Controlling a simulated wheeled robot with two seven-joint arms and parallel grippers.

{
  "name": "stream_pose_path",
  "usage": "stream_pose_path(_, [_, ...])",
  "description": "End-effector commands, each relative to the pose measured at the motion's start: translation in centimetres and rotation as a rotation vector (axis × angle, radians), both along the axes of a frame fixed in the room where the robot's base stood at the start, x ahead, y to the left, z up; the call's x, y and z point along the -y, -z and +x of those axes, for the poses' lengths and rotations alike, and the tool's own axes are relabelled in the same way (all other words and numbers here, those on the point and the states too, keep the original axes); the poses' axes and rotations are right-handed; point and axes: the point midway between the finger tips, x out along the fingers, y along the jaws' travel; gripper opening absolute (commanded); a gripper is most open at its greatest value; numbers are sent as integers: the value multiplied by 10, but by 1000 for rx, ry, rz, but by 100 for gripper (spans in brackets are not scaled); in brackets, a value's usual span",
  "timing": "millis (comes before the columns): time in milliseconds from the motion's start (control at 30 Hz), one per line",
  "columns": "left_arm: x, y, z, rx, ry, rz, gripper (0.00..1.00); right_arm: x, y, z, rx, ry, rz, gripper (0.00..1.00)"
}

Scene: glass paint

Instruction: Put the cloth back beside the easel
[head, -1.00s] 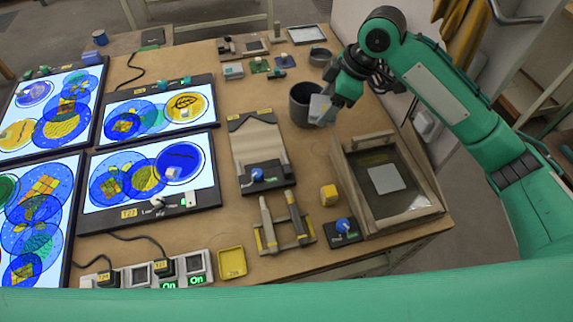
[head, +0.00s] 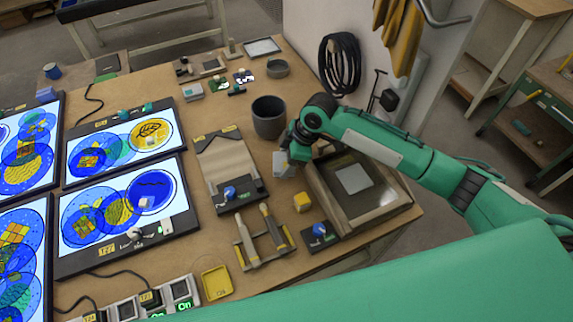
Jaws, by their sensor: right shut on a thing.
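My right gripper (head: 291,153) is shut on a pale grey, flat-sided piece, apparently the cloth (head: 283,165). It holds the cloth below the dark grey pot, between the tan board and the framed tray. Whether the cloth touches the table is not clear. A tan board (head: 225,160) with a dark base and blue knob lies to the left of the cloth; I cannot tell whether this is the easel. My left gripper is not in view.
The dark pot (head: 269,118) stands just above the gripper. The framed tray (head: 318,190) with a pale square (head: 354,178) lies to the right. Lit panels (head: 125,205) fill the left.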

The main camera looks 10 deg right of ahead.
Motion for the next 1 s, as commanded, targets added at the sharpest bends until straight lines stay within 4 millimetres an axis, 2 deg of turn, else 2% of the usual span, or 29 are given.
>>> stream_pose_path(200, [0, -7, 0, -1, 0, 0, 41, 0, 32, -1, -4, 1, -1, 45])
stream_pose_path(567, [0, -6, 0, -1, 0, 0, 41, 0, 37, -1, -1, 1, -1, 45])
stream_pose_path(600, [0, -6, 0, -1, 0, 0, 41, 0, 38, -1, -1, 0, -1, 65])
stream_pose_path(700, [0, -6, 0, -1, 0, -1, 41, 0, 38, 0, -1, 0, -1, 85])
stream_pose_path(1000, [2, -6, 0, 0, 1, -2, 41, 0, 36, 0, 0, 0, -1, 85])
